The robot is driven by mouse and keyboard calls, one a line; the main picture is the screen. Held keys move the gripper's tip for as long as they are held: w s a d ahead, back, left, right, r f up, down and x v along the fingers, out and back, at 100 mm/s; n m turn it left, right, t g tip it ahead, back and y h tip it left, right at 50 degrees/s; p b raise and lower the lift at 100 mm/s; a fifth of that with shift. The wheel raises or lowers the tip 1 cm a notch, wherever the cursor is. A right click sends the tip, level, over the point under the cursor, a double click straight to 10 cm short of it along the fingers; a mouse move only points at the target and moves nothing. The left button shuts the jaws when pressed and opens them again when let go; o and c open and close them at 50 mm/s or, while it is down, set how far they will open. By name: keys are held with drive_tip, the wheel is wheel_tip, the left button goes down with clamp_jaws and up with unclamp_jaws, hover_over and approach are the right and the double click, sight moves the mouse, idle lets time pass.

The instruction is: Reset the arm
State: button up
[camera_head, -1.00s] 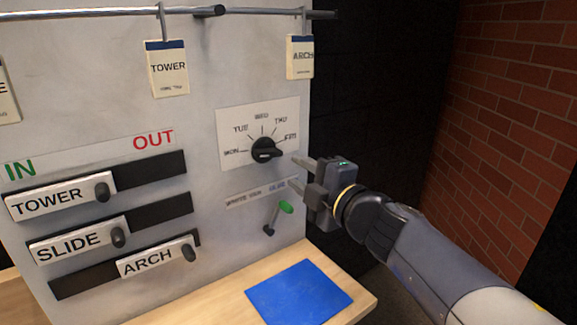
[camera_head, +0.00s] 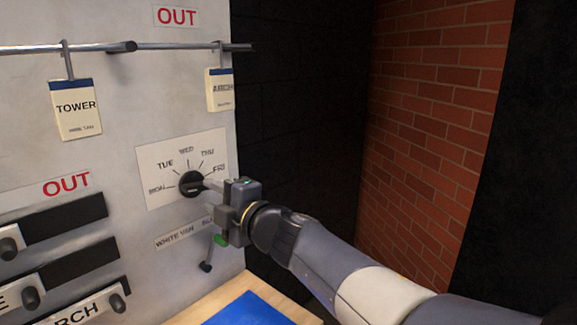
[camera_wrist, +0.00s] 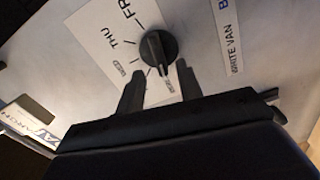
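My gripper (camera_head: 210,199) is open, its two fingers apart, beside the black dial knob (camera_head: 192,184) on the upright board. In the wrist view the knob (camera_wrist: 157,48) is just beyond the two separated fingertips (camera_wrist: 159,78), with nothing held between them. I cannot tell whether a finger touches the knob. My arm reaches in from the lower right of the head view.
The grey board (camera_head: 130,115) carries a weekday dial plate (camera_head: 160,165), sliders at lower left and a small green-tipped lever (camera_head: 208,262) below my gripper. Tags hang from a rail (camera_head: 165,47). A blue sheet (camera_head: 247,310) lies on the wooden ledge. A brick wall (camera_head: 435,130) stands right.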

sight(199, 189)
drive_tip(key=x, duration=0.4)
drive_tip(key=shift+w+a, duration=0.2)
drive_tip(key=shift+a, duration=0.05)
